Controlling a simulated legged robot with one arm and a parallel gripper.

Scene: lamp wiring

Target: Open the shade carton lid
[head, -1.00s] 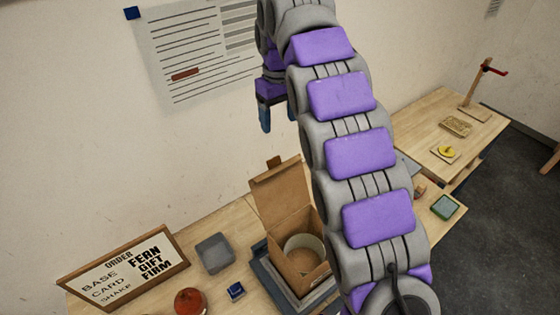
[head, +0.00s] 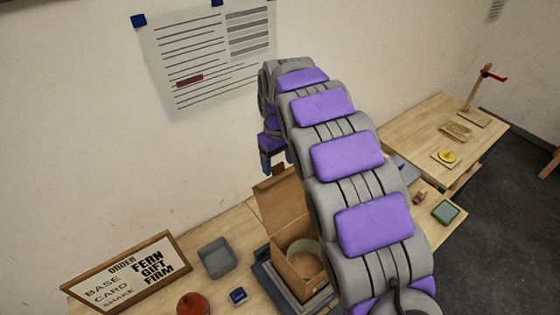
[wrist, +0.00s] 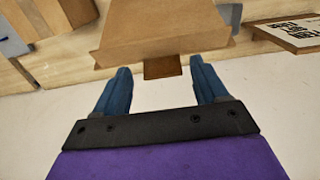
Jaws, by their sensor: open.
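The brown cardboard carton (head: 287,268) stands on the table with a pale round shade (head: 306,252) inside. Its lid (head: 284,206) stands raised at the back side, so the carton is open at the top. My gripper (head: 277,166) is just above the lid's top edge, fingers pointing down. In the wrist view the lid (wrist: 165,28) lies ahead, with its small darker tab (wrist: 162,67) between the two blue fingertips in the picture. The fingers are apart, with gaps on both sides of the tab. My arm hides the carton's right side.
The carton sits in a dark grey tray (head: 262,285). A grey bin (head: 217,258), a small blue block (head: 238,296), a red-brown round object (head: 193,304) and an order sign (head: 130,272) are to its left. A second table (head: 470,115) is at right. The wall is close behind.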

